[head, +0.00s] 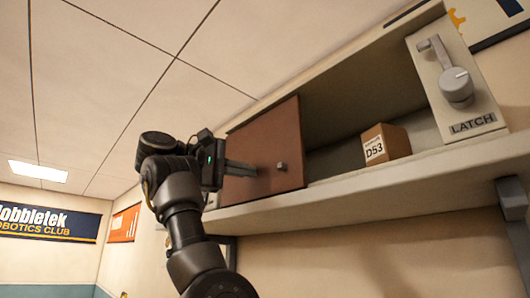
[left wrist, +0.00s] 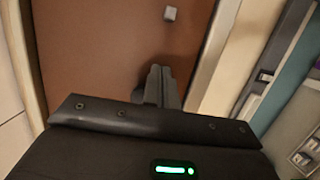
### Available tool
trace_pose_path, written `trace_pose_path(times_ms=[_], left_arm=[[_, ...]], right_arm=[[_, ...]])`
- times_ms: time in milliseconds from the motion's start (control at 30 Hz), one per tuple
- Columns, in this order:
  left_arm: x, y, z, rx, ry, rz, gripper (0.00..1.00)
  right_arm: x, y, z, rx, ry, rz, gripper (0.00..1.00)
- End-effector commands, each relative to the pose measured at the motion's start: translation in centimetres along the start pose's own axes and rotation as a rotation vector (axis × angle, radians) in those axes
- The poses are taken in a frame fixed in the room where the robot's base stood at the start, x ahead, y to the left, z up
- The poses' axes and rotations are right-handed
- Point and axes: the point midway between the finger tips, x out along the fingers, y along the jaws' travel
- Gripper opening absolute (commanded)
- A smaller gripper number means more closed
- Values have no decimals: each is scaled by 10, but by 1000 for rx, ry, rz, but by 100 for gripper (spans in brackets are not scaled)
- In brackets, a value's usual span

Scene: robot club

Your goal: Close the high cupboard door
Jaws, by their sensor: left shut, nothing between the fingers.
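The high cupboard (head: 350,187) is a long cream box on the wall above me. Its brown door (head: 292,120) covers the left part of the opening, and the right part stands open. A small grey knob (head: 281,166) sits on the door's right side. The door (left wrist: 95,45) fills much of the left wrist view, with the knob (left wrist: 170,14) at the top. My left gripper (head: 254,171) is shut and empty in front of the door, left of the knob. Its fingers (left wrist: 160,72) point at the door face; I cannot tell whether they touch it. My right gripper is out of view.
A small cardboard box (head: 398,141) labelled D53 stands inside the open part. A latch panel (head: 452,75) with a grey lever is at the cupboard's right end. A bracket (head: 512,200) supports it below. Banners hang on the far left wall. Free air lies below the cupboard.

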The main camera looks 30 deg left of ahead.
Motion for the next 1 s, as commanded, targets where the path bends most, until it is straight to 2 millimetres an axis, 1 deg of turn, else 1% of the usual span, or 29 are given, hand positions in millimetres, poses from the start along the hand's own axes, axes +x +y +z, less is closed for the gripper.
trace_pose_path(times_ms=[33, 100, 133, 233, 400, 567, 867, 1000], left_arm=[[11, 5, 0, -1, -1, -1, 0], [24, 4, 0, -1, -2, -1, 0], [27, 4, 4, 1, -1, 1, 0], [29, 2, 19, 2, 1, 2, 0], [32, 1, 34, 1, 1, 2, 0], [32, 0, 38, 0, 2, 2, 0], [32, 0, 39, 0, 2, 2, 0], [38, 0, 40, 1, 3, 0, 0]], right_arm=[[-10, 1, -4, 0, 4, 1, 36], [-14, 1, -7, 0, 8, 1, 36], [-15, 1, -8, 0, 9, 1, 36], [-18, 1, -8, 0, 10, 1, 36], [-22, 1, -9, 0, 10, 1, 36], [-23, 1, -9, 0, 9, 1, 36], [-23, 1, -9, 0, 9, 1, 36], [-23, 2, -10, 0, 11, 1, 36]])
